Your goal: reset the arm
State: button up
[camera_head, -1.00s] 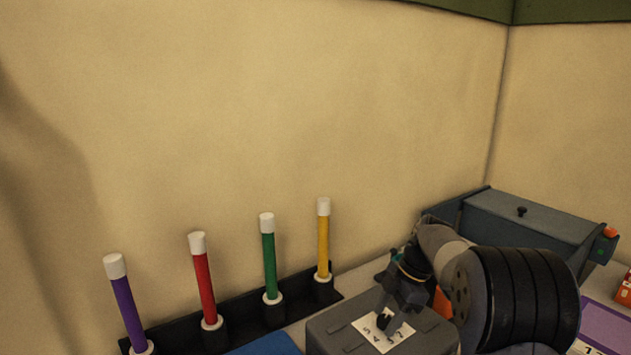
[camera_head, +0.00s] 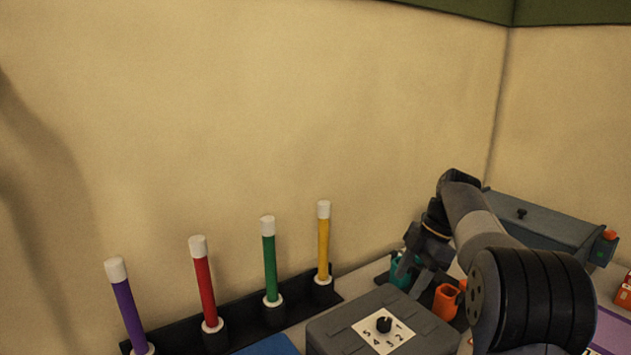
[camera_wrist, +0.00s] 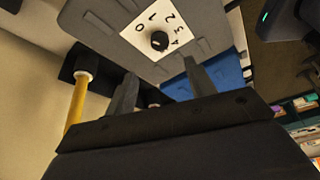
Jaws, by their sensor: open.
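My gripper (camera_head: 424,268) is open and empty in the head view, raised behind and to the right of the grey box (camera_head: 345,321). In the wrist view my gripper (camera_wrist: 160,88) shows its two fingers apart with nothing between them. The box carries a white numbered dial plate with a black knob (camera_head: 384,325). The knob also shows in the wrist view (camera_wrist: 159,40), beyond the fingers and apart from them. My arm reaches in from the right side of the head view.
Purple (camera_head: 128,313), red (camera_head: 205,287), green (camera_head: 269,262) and yellow (camera_head: 323,247) white-capped rods stand in a black rack along the wall. Orange (camera_head: 446,300) and teal (camera_head: 400,272) cups stand near my gripper. A grey lidded box (camera_head: 545,222) sits at right. A blue mat (camera_head: 268,346) lies in front.

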aim_at(384, 322)
jog(key=x, duration=1.1)
jog(key=shift+b, duration=0.3)
jog(key=shift+m, duration=0.4)
jog(key=m+t+b, duration=0.1)
jog(key=m+t, duration=0.1)
jog(key=m, duration=0.2)
jog(key=shift+s+m, duration=0.2)
jog(key=shift+m, duration=0.1)
jog(key=m+t, duration=0.1)
jog(key=m, duration=0.2)
jog(key=m+t+h, duration=0.1)
jog(key=m, duration=0.2)
jog(key=shift+s+a+r+p, duration=0.1)
jog(key=shift+r+p, duration=0.05)
jog(key=shift+p, duration=0.2)
jog(key=m+h+p, duration=0.1)
jog(key=m, duration=0.2)
jog(key=m+t+h+p, duration=0.1)
jog(key=m, duration=0.2)
jog(key=shift+s+a+m+t+h, duration=0.1)
jog(key=shift+a+m+t+h, duration=0.05)
jog(key=shift+m+t+h, duration=0.2)
jog(key=shift+a+m+h+p, duration=0.1)
jog(key=shift+m+h+p, duration=0.35)
jog(key=shift+m, duration=1.1)
jog(key=shift+m+h, duration=0.5)
jog(key=shift+m, duration=0.8)
